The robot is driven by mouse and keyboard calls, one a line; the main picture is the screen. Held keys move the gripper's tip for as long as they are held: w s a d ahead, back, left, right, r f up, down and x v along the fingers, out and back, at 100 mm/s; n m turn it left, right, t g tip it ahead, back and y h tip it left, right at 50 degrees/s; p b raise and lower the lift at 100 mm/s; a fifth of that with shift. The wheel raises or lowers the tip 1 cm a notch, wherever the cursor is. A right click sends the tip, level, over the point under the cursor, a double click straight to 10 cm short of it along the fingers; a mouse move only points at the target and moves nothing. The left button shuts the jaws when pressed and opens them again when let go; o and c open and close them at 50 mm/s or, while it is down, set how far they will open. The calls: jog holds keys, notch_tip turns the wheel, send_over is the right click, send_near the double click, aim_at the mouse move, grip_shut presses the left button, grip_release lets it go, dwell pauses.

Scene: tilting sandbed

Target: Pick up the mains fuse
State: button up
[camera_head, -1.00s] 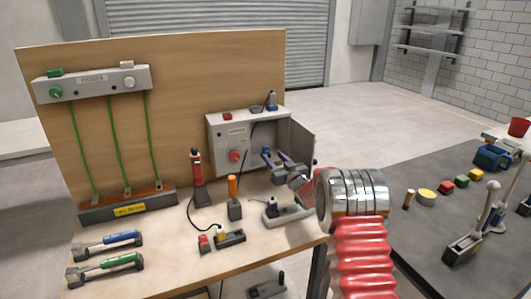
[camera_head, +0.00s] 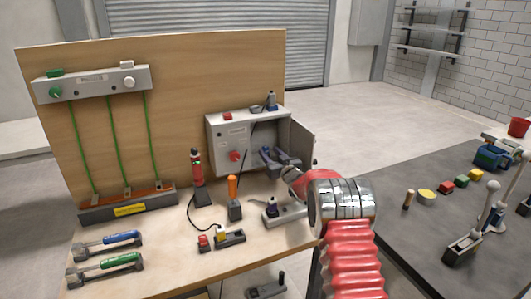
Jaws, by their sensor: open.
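I cannot make out the mains fuse for certain. A grey cabinet (camera_head: 230,142) with a red knob (camera_head: 235,156) stands at the back right of the wooden bench, its door (camera_head: 301,148) swung open to the right. My gripper (camera_head: 273,157) is at the cabinet's open side, its dark fingers apart and partly inside the opening. I see nothing clearly held between them. The cabinet's inside is dark and partly covered by my gripper, so what lies there is hidden.
A dark device on a grey base (camera_head: 286,215) sits below my gripper. Blue (camera_head: 108,244) and green (camera_head: 105,265) handled tools lie at front left.

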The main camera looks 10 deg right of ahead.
aim_at(267, 149)
jog(key=shift+x, duration=1.6)
jog(key=shift+d, duration=0.1)
grip_shut()
